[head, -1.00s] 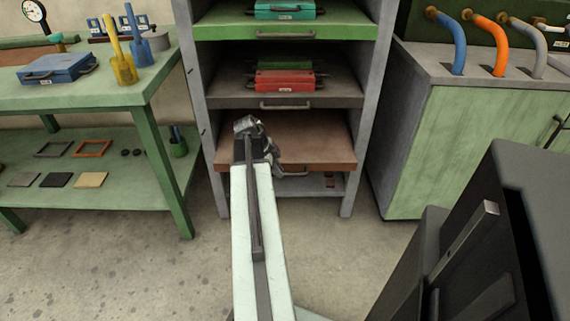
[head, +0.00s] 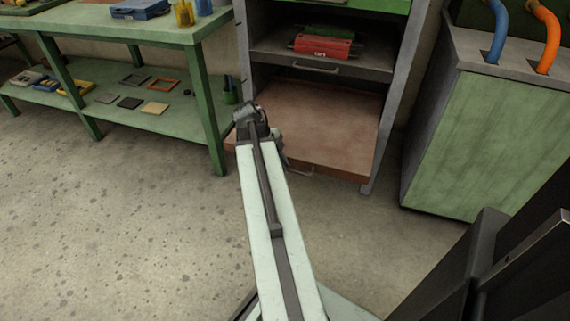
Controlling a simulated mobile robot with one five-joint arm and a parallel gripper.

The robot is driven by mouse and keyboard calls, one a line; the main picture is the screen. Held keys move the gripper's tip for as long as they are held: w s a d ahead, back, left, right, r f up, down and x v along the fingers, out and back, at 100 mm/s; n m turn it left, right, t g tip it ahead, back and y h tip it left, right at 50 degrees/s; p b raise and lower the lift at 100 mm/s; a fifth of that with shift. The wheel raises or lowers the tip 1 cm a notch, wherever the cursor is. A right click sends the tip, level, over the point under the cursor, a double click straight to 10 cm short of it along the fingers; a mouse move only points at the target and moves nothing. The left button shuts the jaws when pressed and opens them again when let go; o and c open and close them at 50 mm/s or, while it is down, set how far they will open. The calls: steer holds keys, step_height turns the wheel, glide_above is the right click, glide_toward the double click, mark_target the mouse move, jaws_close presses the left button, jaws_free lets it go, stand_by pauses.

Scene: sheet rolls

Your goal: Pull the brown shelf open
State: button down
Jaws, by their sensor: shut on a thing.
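The brown shelf (head: 330,120) sticks well out of the grey rack, below the grey shelf. Its flat top is bare where I can see it. The right part of its handle (head: 302,171) shows at the front edge, just right of my arm. My gripper (head: 281,156) is at that front edge, shut on the handle. My own arm hides the jaws and the left part of the handle.
The grey shelf (head: 360,69) above holds red and green cases (head: 322,47). A green workbench (head: 150,30) stands to the left. A green cabinet (head: 490,140) with hoses stands to the right. The concrete floor before the rack is clear.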

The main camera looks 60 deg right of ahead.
steer(key=shift+w, duration=0.1)
steer(key=c, duration=1.5)
jaws_free()
steer(key=shift+f, duration=0.1)
steer(key=shift+o, duration=0.2)
steer(key=p+v, duration=0.7)
steer(key=shift+a+r, duration=0.15)
steer(key=shift+r, duration=0.2)
steer(key=shift+w, duration=0.1)
